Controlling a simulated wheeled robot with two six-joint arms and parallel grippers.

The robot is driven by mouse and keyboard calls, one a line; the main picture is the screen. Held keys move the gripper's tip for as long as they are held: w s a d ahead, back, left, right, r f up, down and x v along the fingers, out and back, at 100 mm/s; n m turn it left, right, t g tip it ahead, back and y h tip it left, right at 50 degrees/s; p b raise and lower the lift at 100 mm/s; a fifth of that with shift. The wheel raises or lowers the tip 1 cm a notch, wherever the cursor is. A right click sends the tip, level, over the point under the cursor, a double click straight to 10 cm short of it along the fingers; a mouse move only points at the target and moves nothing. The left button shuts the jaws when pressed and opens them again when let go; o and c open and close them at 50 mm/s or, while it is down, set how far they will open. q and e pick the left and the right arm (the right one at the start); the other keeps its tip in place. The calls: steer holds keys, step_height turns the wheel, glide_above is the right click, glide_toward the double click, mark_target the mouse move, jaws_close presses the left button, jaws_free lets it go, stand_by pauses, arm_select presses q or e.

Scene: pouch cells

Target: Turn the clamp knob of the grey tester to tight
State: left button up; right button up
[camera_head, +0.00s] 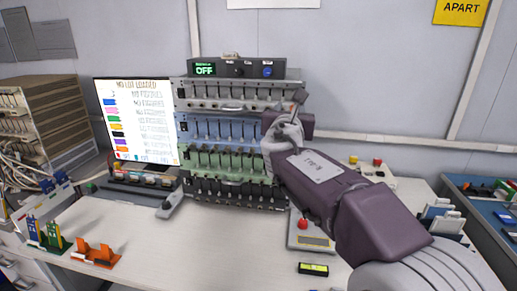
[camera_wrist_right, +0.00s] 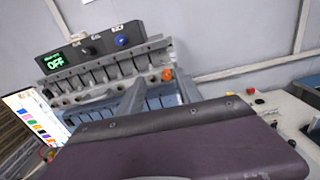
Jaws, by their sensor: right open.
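The grey tester (camera_head: 232,95) is the top row of the stacked testers, under a black box whose green display reads OFF. In the right wrist view, the grey tester (camera_wrist_right: 105,72) has an orange knob (camera_wrist_right: 167,74) at its right end. My right gripper (camera_head: 287,116) reaches up to the right side of the stack in the head view. In the right wrist view its two fingers (camera_wrist_right: 160,84) are apart, with the knob appearing between their tips. I cannot tell whether they touch it. The gripper largely hides this area in the head view. My left gripper is not in view.
Blue (camera_head: 228,128), green (camera_head: 228,160) and black testers sit below the grey one. A lit screen (camera_head: 139,121) stands left of the stack. An orange holder (camera_head: 94,254) and a grey pad with a red button (camera_head: 303,224) are on the table. The front middle is clear.

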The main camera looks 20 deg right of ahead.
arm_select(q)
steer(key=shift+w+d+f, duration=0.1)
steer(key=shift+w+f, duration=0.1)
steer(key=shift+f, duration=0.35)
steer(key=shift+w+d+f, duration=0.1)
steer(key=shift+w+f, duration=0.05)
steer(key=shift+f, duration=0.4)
arm_select(e)
steer(key=w+d+f, duration=0.3)
steer(key=w+d, duration=0.2)
steer(key=w, duration=0.3)
steer(key=shift+d+f, duration=0.25)
steer(key=shift+d, duration=0.1)
steer(key=shift+w, duration=0.1)
jaws_close()
